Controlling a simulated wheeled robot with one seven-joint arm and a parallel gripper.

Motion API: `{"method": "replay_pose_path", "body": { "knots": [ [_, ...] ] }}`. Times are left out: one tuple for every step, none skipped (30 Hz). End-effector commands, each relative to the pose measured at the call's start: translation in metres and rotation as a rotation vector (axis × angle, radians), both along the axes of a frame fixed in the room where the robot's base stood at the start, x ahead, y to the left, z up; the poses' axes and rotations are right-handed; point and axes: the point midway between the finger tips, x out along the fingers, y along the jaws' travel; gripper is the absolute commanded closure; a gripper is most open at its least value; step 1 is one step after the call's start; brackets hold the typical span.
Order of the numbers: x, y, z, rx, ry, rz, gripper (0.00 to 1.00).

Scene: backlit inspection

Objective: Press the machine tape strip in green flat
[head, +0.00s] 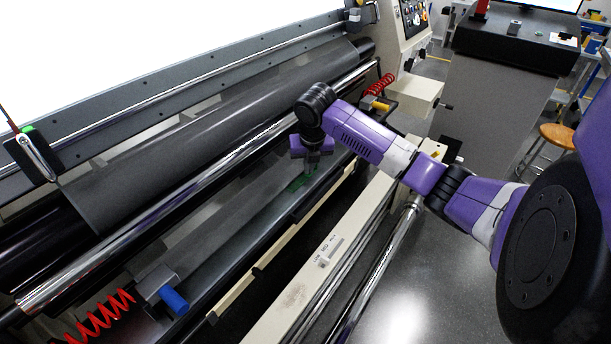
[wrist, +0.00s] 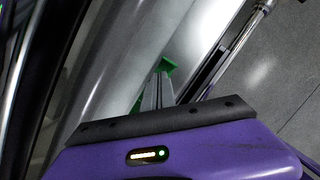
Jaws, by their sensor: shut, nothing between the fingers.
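The green tape strip (head: 301,183) lies on the grey machine bed (head: 258,212) below the chrome roller. My gripper (head: 306,178) points down at the strip, its fingertips at or just above it; I cannot tell whether they touch. In the wrist view, the closed fingers (wrist: 158,78) reach toward the green strip (wrist: 168,65), and part of the strip is hidden behind them. The fingers are together and hold nothing.
A long chrome roller (head: 170,205) and a dark roller run behind the strip. A cream rail (head: 318,258) lies in front. A blue-ended fitting (head: 172,300) and red coiled hose (head: 100,318) sit at the lower left. Another red coil (head: 378,85) is at the far end.

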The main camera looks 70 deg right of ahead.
Motion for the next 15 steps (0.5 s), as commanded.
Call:
{"method": "replay_pose_path", "body": {
  "knots": [
    [-0.0001, 0.0001, -0.0016, 0.000, 0.000, 0.000, 1.00],
    [-0.0001, 0.0001, -0.0023, 0.000, 0.000, 0.000, 1.00],
    [0.0000, 0.0000, -0.0025, 0.000, 0.000, 0.000, 1.00],
    [0.0000, 0.0000, -0.0020, 0.000, 0.000, 0.000, 1.00],
    [0.0000, 0.0000, -0.0020, 0.000, 0.000, 0.000, 1.00],
    [-0.0001, 0.0001, -0.0020, 0.000, 0.000, 0.000, 1.00],
    [-0.0001, 0.0001, -0.0020, 0.000, 0.000, 0.000, 1.00],
    [0.0000, 0.0001, -0.0021, 0.000, 0.000, 0.000, 1.00],
    [0.0000, 0.0001, -0.0021, 0.000, 0.000, 0.000, 1.00],
    [0.0000, 0.0001, -0.0021, 0.001, 0.001, 0.000, 1.00],
    [0.0000, 0.0001, -0.0021, 0.001, 0.001, 0.000, 1.00],
    [-0.0001, 0.0001, -0.0018, 0.001, 0.001, 0.000, 1.00],
    [0.0000, 0.0001, -0.0014, 0.001, 0.001, 0.000, 1.00],
    [-0.0001, 0.0001, -0.0006, 0.000, 0.000, 0.000, 1.00],
    [0.0000, 0.0001, 0.0009, 0.000, 0.000, 0.000, 1.00]
  ]
}}
